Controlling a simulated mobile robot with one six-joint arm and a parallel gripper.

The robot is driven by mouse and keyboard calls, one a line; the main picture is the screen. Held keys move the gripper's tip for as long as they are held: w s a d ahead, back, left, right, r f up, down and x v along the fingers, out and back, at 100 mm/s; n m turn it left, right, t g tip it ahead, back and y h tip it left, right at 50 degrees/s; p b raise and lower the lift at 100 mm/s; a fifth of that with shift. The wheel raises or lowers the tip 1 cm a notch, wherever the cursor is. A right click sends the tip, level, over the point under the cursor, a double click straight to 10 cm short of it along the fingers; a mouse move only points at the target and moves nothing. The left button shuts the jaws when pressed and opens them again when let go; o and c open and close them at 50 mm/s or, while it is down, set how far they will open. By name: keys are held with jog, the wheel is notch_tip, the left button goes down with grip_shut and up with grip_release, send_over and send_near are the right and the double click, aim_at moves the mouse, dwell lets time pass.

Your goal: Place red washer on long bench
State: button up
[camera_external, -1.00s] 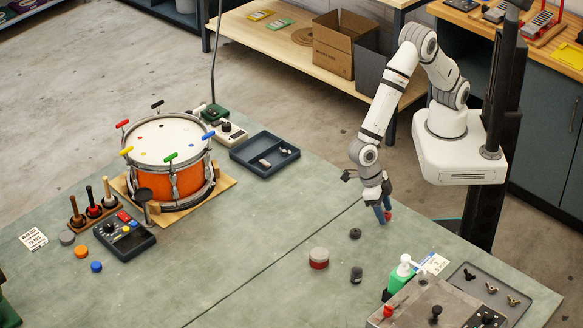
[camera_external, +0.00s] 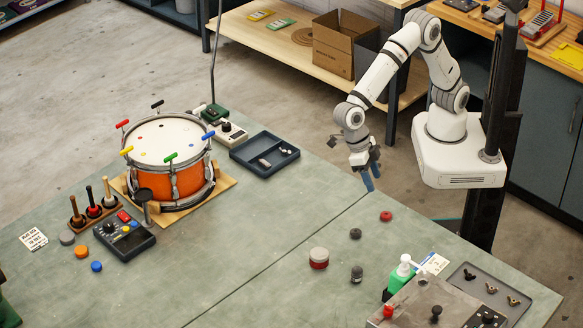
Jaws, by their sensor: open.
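The red washer (camera_external: 386,216) lies flat on the green-grey bench top near its far right edge. The long bench (camera_external: 250,245) is the large green-grey surface that carries the drum (camera_external: 168,165). My gripper (camera_external: 370,180) is open and empty. It hangs above the bench's far edge, up and to the left of the red washer, apart from it.
A dark ring (camera_external: 355,233), a red-and-white round tin (camera_external: 319,258) and a dark knob (camera_external: 357,273) stand near the washer. A green bottle (camera_external: 401,275) and a grey tray (camera_external: 490,290) are at the lower right. The bench's middle is mostly clear.

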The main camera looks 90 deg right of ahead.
jog(key=w+d+r+m+t, duration=0.15)
jog(key=d+r+m, duration=0.25)
jog(key=d+m, duration=0.6)
jog(key=d+r+m+t, duration=0.2)
jog(key=d+r+m, duration=0.25)
jog(key=d, duration=0.95)
jog(key=s+d+m+t+h, duration=0.1)
jog(key=s+d+m, duration=0.4)
jog(key=d+m, duration=0.3)
jog(key=s+d+m+t, duration=0.2)
jog(key=s+d+m, duration=0.3)
jog(key=d+m, duration=0.4)
jog(key=shift+f+h, duration=0.3)
jog(key=shift+h, duration=0.1)
